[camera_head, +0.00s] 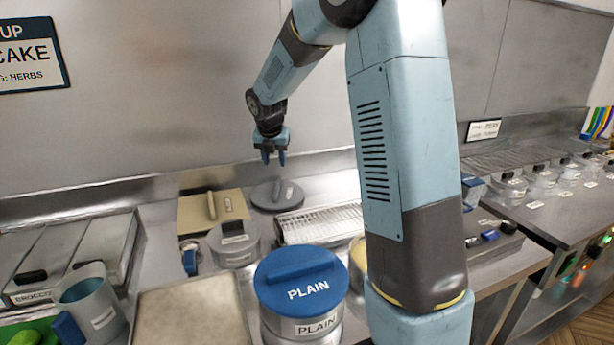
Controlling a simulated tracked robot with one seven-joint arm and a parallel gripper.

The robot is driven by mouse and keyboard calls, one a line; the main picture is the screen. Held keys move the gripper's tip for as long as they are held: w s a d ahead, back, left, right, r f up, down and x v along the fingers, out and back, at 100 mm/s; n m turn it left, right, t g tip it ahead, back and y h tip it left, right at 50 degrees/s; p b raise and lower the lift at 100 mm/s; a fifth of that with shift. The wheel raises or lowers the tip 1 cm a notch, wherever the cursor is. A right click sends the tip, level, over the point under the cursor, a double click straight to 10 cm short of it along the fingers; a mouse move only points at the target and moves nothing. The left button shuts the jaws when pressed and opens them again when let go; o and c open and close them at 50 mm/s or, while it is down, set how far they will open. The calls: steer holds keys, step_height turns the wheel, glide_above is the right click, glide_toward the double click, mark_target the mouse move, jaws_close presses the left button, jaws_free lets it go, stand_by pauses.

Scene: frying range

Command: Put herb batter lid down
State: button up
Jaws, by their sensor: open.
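My gripper (273,157) hangs fingers down near the back wall, open, with nothing between its fingers. Below it a round dark grey lid (266,200) with an upright handle lies flat on the steel counter. A small tag on the lid is too small to read, so I cannot tell for sure that it is the herb batter lid. The fingertips are apart from the lid, above it. A pot with a yellowish top (357,258) is mostly hidden behind my arm, and its label does not show.
A blue-lidded pot marked PLAIN (301,282) stands in front. A wire rack (322,224), a grey lidded container (234,244) and a tan board with a handle (195,210) surround the grey lid. A blue-handled jug (88,300) is at left.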

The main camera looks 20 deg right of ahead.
steer(key=s+d+r+m, duration=0.1)
steer(key=s+r+m, duration=0.5)
steer(key=s, duration=0.4)
steer(key=s+d+r+m, duration=0.1)
steer(key=s+r+m, duration=0.4)
steer(key=s+m, duration=0.35)
steer(key=s+f+m+t+y, duration=0.1)
steer(key=s+m, duration=1.5)
steer(key=s, duration=0.5)
steer(key=shift+s+y, duration=0.25)
steer(key=shift+y, duration=0.15)
steer(key=shift+a, duration=0.15)
